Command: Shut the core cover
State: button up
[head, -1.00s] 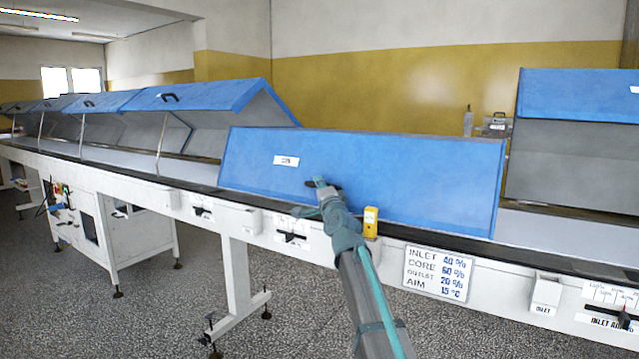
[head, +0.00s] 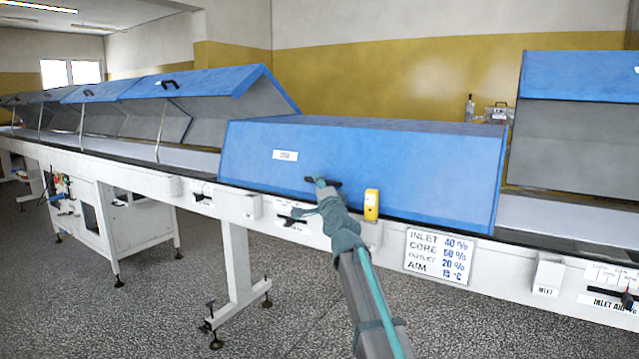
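The core cover (head: 420,165) is the blue hood in the middle of the line, with a small white label (head: 285,155) on its front. Its front panel stands steep and its flat top shows. Its lower front edge lies along the dark rail of the conveyor; I cannot tell if it is fully seated. The black handle (head: 334,183) is low on the front panel. My gripper (head: 322,184) is at the left part of this handle, overlapping it in the picture. The fingers are too small and covered to tell if they are closed on it.
A raised blue cover (head: 195,85) stands open to the left, with more beyond it. Another raised cover (head: 575,75) is at the right. A yellow device (head: 371,205) is just right of my wrist, above a settings sign (head: 437,254). The floor in front is clear.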

jog(key=shift+w, duration=0.1)
dwell(0.7)
jog(key=v, duration=1.2)
jog(key=shift+a+r, duration=0.1)
